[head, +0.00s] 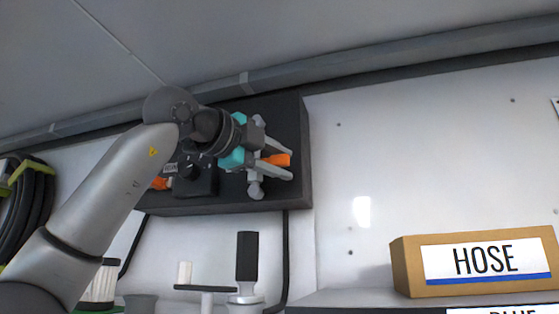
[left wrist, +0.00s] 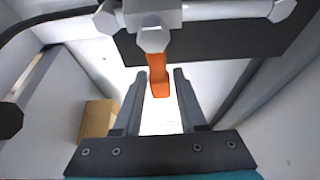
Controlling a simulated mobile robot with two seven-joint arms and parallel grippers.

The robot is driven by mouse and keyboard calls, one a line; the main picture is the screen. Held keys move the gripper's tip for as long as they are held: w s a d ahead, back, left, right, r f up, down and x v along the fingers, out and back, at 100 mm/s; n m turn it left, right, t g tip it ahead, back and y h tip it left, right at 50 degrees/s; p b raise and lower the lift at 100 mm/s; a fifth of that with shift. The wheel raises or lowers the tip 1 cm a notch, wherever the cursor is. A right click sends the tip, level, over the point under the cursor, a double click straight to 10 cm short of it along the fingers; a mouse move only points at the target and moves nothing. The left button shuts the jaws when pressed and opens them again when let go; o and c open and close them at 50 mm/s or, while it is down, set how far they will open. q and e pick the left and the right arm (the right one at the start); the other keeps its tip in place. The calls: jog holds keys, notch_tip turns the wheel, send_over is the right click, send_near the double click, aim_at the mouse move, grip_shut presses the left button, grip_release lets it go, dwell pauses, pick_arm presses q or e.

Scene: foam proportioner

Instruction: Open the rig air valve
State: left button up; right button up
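An orange valve handle (head: 280,159) sticks out from grey pipe fittings on a dark wall panel (head: 295,120). It also shows in the left wrist view (left wrist: 158,75), hanging below a hexagonal metal fitting (left wrist: 153,36). My left gripper (head: 283,160) is at the handle, its two fingers spread on either side of it. In the left wrist view the handle's end lies between the open fingertips (left wrist: 159,84), with a visible gap on each side. The gripper and wrist hide part of the panel and the fittings. My right gripper is not in view.
A second orange part (head: 160,183) shows beside a black box (head: 195,178) on the panel, partly behind my arm. A cardboard HOSE box (head: 403,268) stands on a shelf at the lower right. A black-handled fitting (head: 247,258) stands below the panel. The white wall right of the panel is clear.

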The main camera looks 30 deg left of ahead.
pick_arm(q)
grip_shut()
dwell(1.1)
